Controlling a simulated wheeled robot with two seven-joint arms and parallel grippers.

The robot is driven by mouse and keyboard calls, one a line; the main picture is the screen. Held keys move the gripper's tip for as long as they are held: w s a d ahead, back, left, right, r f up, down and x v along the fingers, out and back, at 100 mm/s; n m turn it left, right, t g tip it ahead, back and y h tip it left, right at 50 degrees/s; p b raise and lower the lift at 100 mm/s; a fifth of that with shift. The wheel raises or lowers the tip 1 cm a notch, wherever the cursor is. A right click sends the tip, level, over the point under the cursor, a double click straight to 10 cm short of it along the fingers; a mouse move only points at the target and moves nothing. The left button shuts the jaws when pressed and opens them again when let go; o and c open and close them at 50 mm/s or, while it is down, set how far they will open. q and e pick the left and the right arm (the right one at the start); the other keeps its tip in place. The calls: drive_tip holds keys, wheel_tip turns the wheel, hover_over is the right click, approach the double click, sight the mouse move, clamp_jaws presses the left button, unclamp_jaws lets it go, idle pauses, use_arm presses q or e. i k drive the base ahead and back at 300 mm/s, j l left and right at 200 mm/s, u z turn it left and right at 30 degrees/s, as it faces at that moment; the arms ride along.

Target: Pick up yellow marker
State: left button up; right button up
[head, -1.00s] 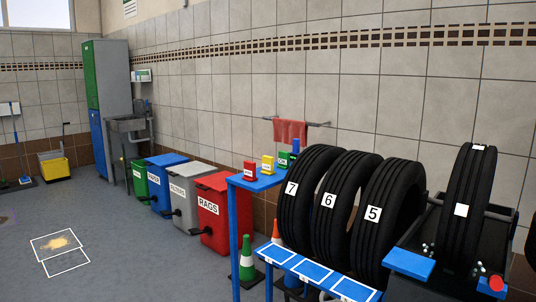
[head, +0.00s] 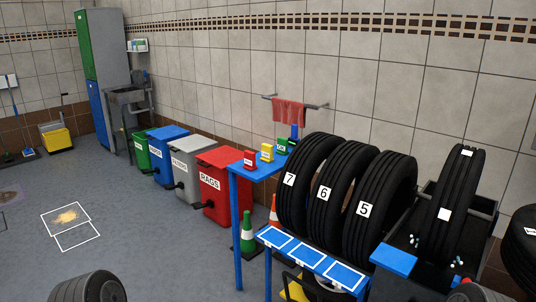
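The yellow marker (head: 267,152) is a small yellow block with a white label. It stands upright on the tall narrow blue stand (head: 258,173), between a red marker (head: 250,160) and a green marker (head: 282,146). A blue object (head: 294,132) stands behind the green marker. Neither of my grippers is in view. Dark rounded shapes show at the bottom left and bottom right edges; I cannot tell for sure what they are.
Tires numbered 7 (head: 305,180), 6 (head: 338,195) and 5 (head: 380,210) stand right of the blue stand. A low blue bench (head: 310,257) with white-outlined panels is in front. Bins line the wall; floor at left is open.

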sight(266, 149)
drive_tip(key=i+z, duration=0.15)
drive_tip(key=z, duration=0.3)
drive_tip(key=i+j+z, duration=0.15)
drive_tip(key=z, duration=0.35)
drive_tip(key=i+j+z, duration=0.1)
drive_tip(key=i+j, duration=0.15)
drive_tip(key=i+j+z, duration=0.1)
drive_tip(key=i+j, duration=0.15)
drive_tip(key=j, duration=0.2)
drive_tip(key=i+j+z, duration=0.1)
drive_tip(key=j, duration=0.25)
drive_tip(key=i+j+z, duration=0.1)
drive_tip(key=i+j, duration=0.45)
drive_tip(key=j, duration=0.25)
drive_tip(key=i+j+z, duration=0.15)
drive_tip(key=j, duration=0.25)
